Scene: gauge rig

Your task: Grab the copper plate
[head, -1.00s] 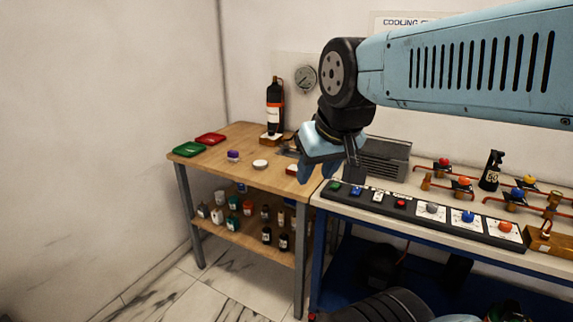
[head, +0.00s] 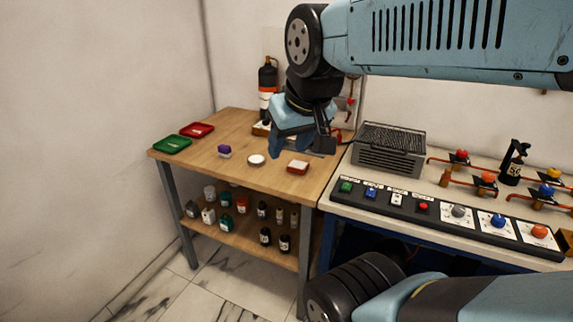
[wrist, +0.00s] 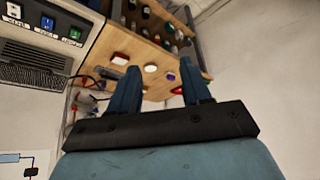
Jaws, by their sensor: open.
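My gripper (head: 298,148) hangs above the back part of the wooden table. In the wrist view its two fingers (wrist: 160,75) are spread apart with nothing between them. A small reddish-brown piece with a pale top (head: 298,167) lies near the table's right edge, below and apart from my gripper. It also shows in the wrist view (wrist: 120,59), by the left finger. It may be the copper plate, but I cannot tell for certain. A round white piece (head: 256,160) and a purple piece (head: 224,151) lie to its left.
A green tray (head: 172,145) and a red tray (head: 197,130) lie at the table's left. A black bottle (head: 267,78) stands at the back. A grey grilled box (head: 388,150) and a switch panel (head: 400,202) are on the bench at right. Bottles fill the lower shelf.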

